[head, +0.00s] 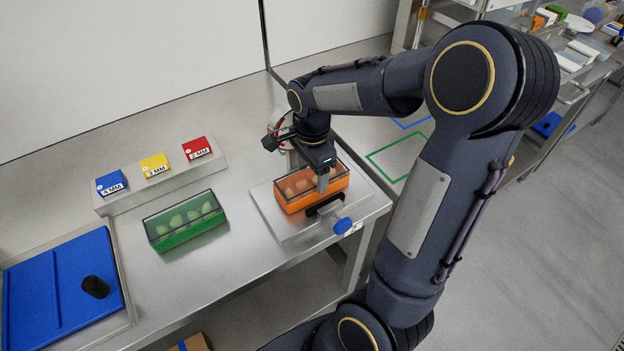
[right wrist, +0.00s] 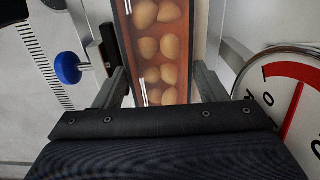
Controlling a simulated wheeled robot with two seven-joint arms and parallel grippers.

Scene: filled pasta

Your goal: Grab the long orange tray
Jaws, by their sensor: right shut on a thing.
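The long orange tray (head: 290,202) sits on a flat metal plate at the right end of the steel bench. It has a clear cover and holds several round pale pasta pieces. My right gripper (head: 323,180) is over the tray with one finger down its near side. In the right wrist view the tray (right wrist: 202,45) runs between the two fingers of my right gripper (right wrist: 165,85), which is shut on it across its width. The far finger is hidden in the head view. My left gripper is not in view.
A black clamp with a blue knob (head: 342,226) is at the plate's front edge. A green tray (head: 183,236) stands to the left. Blue, yellow and red labelled blocks stand behind it. A blue board (head: 50,290) lies at far left. A dial (right wrist: 285,95) is close beside the right gripper.

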